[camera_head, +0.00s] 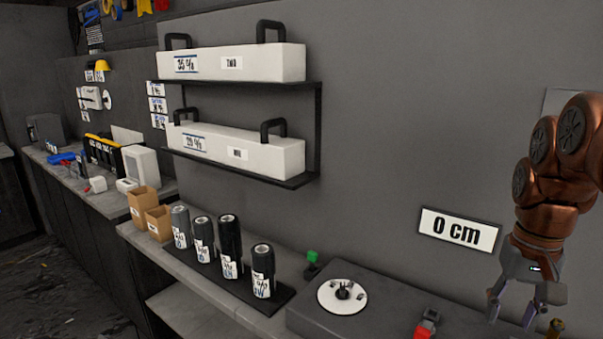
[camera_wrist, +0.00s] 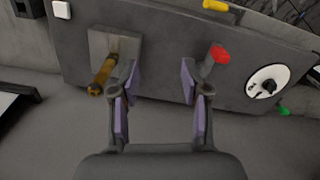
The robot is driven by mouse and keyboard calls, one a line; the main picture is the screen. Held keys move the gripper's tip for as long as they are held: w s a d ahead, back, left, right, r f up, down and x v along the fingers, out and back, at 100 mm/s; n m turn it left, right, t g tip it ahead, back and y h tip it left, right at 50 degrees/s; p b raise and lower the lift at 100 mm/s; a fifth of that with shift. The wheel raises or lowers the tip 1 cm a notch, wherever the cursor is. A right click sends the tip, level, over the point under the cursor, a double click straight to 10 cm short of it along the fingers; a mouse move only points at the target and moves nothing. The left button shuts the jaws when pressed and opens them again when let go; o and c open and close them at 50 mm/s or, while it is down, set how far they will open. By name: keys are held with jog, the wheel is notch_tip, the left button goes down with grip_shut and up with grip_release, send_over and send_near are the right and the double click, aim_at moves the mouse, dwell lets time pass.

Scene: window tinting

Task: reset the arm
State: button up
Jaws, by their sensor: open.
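My copper-coloured arm (camera_head: 556,165) comes in at the right of the head view and hangs down. My gripper (camera_head: 513,312) points down at its end, at the right edge of the grey machine. In the wrist view my gripper (camera_wrist: 160,97) has its two purple-padded fingers well apart, with nothing between them. A brass-coloured lever (camera_wrist: 102,75) on a grey plate lies just beyond the left finger. A red-tipped lever (camera_wrist: 219,55) lies just beyond the right finger. I cannot tell whether either finger touches a lever.
The grey machine (camera_head: 315,322) carries a white dial (camera_head: 342,295) and a red switch (camera_head: 425,325). A "0 cm" sign (camera_head: 458,231) is on the wall left of my arm. Several dark bottles (camera_head: 229,245) stand on the counter. Two shelves hold white boxes (camera_head: 232,62).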

jog(key=s+a+f+n+p, duration=0.1)
jog(key=s+a+f+n, duration=0.1)
jog(key=s+a+f, duration=0.4)
jog(key=s+a+f+n+g+p, duration=0.1)
jog(key=s+a+f+n, duration=0.1)
jog(key=s+a+f, duration=0.4)
jog(key=s+a, duration=0.4)
jog(key=shift+s, duration=0.25)
